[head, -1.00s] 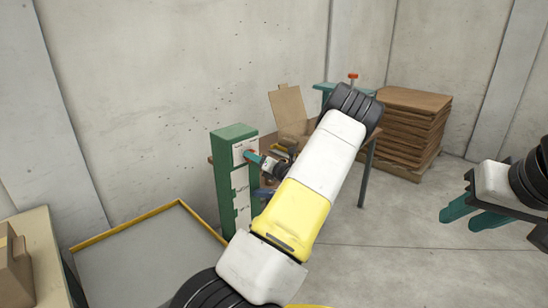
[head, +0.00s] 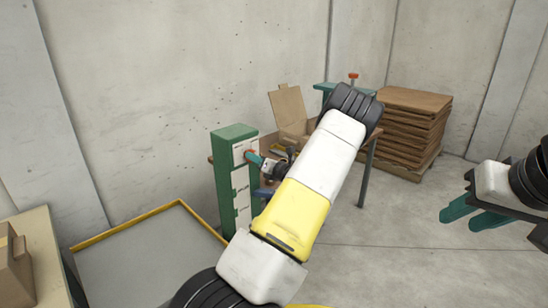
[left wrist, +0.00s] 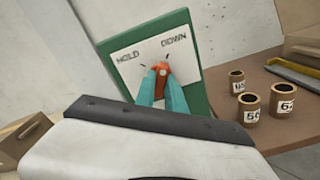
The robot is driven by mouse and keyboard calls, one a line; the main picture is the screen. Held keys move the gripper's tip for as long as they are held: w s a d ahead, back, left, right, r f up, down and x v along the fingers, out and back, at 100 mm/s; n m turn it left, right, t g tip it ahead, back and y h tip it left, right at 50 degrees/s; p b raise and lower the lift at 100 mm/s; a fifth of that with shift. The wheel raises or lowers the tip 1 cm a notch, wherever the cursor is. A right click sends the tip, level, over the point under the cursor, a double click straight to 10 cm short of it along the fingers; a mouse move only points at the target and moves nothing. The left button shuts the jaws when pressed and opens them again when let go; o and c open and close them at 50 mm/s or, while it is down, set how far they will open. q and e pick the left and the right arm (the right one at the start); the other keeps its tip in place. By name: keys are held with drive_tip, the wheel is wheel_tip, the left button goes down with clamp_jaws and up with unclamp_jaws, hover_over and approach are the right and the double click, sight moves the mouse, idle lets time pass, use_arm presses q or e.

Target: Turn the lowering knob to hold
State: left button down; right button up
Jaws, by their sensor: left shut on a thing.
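The lowering knob (left wrist: 161,68) is orange-red and sits on a white plate (left wrist: 128,58) marked HOLD on the left and DOWN on the right. The plate is on the front of a green post (head: 231,190), left of centre in the head view. My left gripper (left wrist: 162,80) is shut on the knob, one teal finger on each side. The fingers hide the knob's lower part, and I cannot tell exactly which mark it points to. My right gripper (head: 474,214) is open and empty at the right, over the floor.
A table behind my left arm carries several numbered brown tubes (left wrist: 249,107) and an open cardboard box (head: 288,110). A stack of brown sheets (head: 408,130) stands at the back. The floor at right is clear.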

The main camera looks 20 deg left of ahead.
use_arm(q)
drive_tip(key=shift+n, duration=7.3)
drive_tip(key=c, duration=1.4)
unclamp_jaws()
